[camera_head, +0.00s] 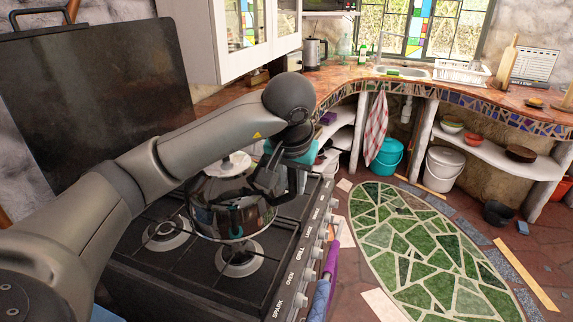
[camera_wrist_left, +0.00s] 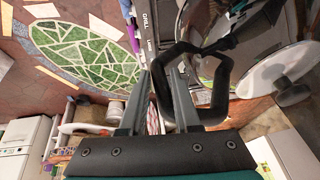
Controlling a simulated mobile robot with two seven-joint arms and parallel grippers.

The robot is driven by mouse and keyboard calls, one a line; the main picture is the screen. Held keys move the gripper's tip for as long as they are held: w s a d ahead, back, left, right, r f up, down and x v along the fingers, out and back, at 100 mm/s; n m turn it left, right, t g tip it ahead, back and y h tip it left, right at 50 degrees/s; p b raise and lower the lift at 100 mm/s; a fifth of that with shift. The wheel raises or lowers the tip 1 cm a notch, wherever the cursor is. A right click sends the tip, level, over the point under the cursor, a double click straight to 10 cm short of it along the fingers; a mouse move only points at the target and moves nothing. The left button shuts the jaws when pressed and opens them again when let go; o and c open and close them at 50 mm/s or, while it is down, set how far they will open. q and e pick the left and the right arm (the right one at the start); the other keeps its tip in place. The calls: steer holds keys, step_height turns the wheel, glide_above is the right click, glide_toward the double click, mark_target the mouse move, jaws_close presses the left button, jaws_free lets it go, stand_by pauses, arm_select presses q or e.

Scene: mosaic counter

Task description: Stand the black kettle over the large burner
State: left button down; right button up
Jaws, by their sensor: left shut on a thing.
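The shiny black kettle (camera_head: 228,205) is at the hob (camera_head: 195,262), upright or nearly so, with a pale lid on top. Its base overlaps the far edge of one burner (camera_head: 240,260); I cannot tell whether it touches the grate. Another burner (camera_head: 167,234) shows to its left. Which burner is the large one is unclear, and the kettle and my arm hide the hob behind. My left gripper (camera_head: 266,180) is shut on the kettle's black handle (camera_wrist_left: 218,88), at the kettle's right side. In the wrist view, the handle passes between the fingers and the lid (camera_wrist_left: 275,72) is at right.
The stove's raised dark cover (camera_head: 95,85) stands behind the hob at left. Knobs (camera_head: 318,250) and hanging cloths (camera_head: 325,285) line its front edge. A curved counter (camera_head: 375,82) runs along the back. The floor right of the stove is open.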

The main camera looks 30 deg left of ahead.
arm_select(q)
step_height(320, 180, down, 12)
steer(key=b, duration=0.1)
steer(key=shift+f, duration=0.15)
steer(key=c, duration=0.6)
jaws_free()
steer(key=shift+s+f, duration=0.1)
steer(key=shift+c, duration=0.2)
arm_select(e)
steer(key=shift+s+a+f, duration=0.1)
steer(key=shift+s+f, duration=0.1)
steer(key=shift+f, duration=0.25)
steer(key=shift+s+a+f, duration=0.1)
steer(key=shift+s+f, duration=0.1)
steer(key=shift+f, duration=0.2)
arm_select(q)
steer(key=p+v, duration=0.1)
steer(key=v, duration=1.1)
arm_select(e)
steer(key=shift+r, duration=0.85)
